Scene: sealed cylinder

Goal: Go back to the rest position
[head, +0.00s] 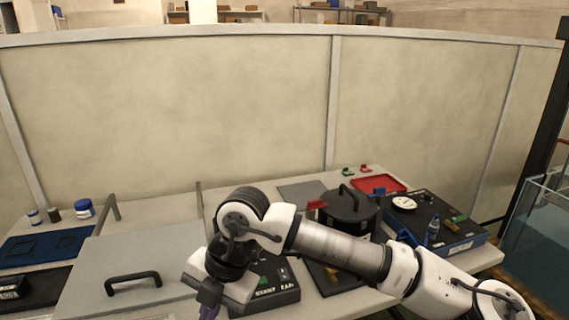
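My arm reaches in from the lower right across the table in the head view. My gripper (208,308) hangs down at the bottom edge, where the picture cuts it off. It is in front of the grey lid plate with a black handle (133,283) and beside a black control box with white lettering (270,293). Whether its fingers are open or shut, or hold anything, does not show.
A black round pot (346,212) with a handle stands behind my arm. A blue mat (45,247) and small jars (84,208) are at the left. A tall panel (180,115) closes the back.

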